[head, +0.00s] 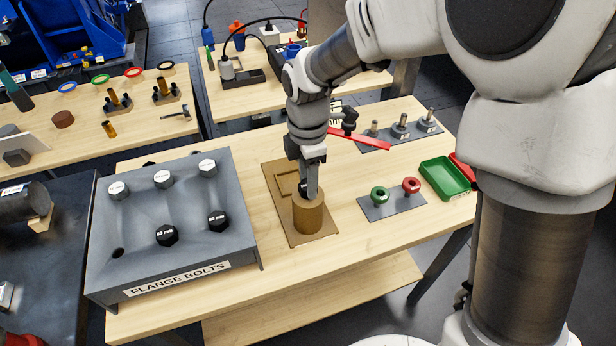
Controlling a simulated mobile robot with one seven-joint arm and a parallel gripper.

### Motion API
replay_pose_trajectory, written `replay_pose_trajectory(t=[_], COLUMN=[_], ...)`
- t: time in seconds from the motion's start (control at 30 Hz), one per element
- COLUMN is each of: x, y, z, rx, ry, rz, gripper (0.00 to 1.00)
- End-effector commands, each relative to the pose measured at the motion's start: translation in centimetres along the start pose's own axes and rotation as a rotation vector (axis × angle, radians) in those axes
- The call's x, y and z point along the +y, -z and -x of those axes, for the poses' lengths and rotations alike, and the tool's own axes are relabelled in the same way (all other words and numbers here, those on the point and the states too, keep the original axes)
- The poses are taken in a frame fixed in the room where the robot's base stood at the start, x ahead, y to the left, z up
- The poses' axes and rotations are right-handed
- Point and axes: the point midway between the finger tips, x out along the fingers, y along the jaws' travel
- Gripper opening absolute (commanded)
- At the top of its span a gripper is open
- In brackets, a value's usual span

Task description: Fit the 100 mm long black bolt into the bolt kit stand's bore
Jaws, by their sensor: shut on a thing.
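My gripper (311,188) points down over the brown cylindrical stand (308,218) on a brown board at mid-table. It is shut on a black bolt (303,187), whose dark head shows beside the fingers at the top of the stand. The bolt's shank is not visible, and I cannot tell how deep it sits in the bore. The stand's bore is hidden by the gripper and bolt head.
The grey flange bolts rack (190,262) stands left, with silver-headed and black-headed bolts and one empty hole (117,253). Right of the stand are a grey plate (388,209) with green and red knobs and a green tray (443,178). A red-handled tool (358,139) lies behind.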

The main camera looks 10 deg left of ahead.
Motion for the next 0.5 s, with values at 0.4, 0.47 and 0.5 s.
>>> replay_pose_trajectory(t=[0.4,0.47,0.5], x=[0.02,0.01,0.01], y=[-0.01,-0.01,-0.01], z=[-0.87,-0.98,-1.06], rx=[0.000,0.000,0.000], ry=[-0.001,0.000,0.000], rz=[0.000,0.000,0.000], gripper=[0.00,0.00,0.00])
